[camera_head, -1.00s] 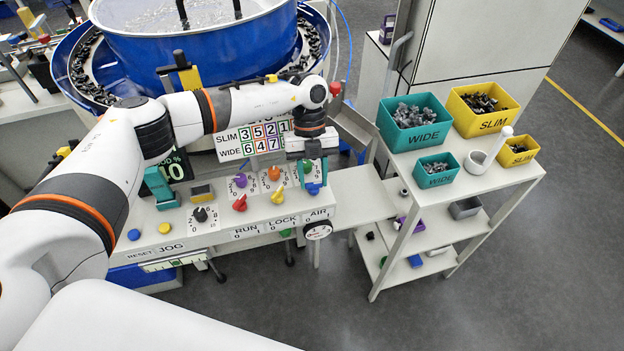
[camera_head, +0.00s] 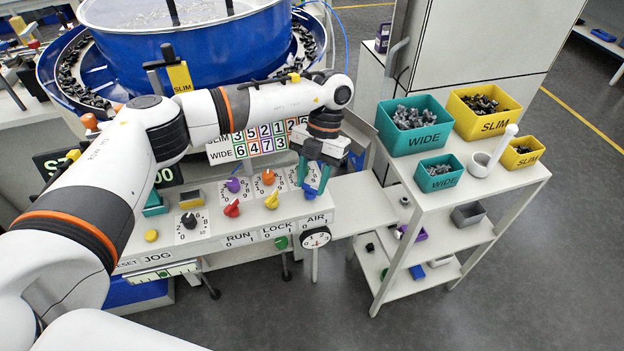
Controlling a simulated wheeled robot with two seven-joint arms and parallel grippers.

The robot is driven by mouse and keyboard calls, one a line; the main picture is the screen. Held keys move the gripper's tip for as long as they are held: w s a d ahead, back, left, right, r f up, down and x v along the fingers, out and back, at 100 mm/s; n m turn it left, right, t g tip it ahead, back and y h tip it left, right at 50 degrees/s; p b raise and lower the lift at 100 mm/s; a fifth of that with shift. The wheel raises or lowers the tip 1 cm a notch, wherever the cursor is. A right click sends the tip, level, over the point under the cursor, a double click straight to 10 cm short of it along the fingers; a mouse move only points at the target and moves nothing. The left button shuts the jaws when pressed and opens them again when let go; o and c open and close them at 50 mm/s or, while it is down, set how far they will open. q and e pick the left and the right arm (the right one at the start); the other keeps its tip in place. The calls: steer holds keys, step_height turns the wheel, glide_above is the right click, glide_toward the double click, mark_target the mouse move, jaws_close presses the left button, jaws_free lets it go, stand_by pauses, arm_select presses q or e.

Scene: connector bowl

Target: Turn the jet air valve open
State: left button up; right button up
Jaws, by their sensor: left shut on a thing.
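The blue AIR knob (camera_head: 309,189), the air valve, is at the right end of the white control panel (camera_head: 215,218), above the AIR label (camera_head: 314,219). My left gripper (camera_head: 312,187) comes down over it from above, with its teal fingers on either side, shut on the knob. The fingers hide much of the knob and its dial, so its exact angle is hard to read. A round white gauge (camera_head: 315,238) is on the panel front below it. My right gripper is not in view.
A blue bowl feeder (camera_head: 190,50) stands behind. A shelf (camera_head: 465,195) with teal and yellow bins is to the right.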

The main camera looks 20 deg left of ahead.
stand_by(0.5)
arm_select(q)
steer(key=o, duration=1)
steer(key=b+v, duration=0.2)
steer(key=v, duration=1)
steer(key=shift+s+d, duration=0.1)
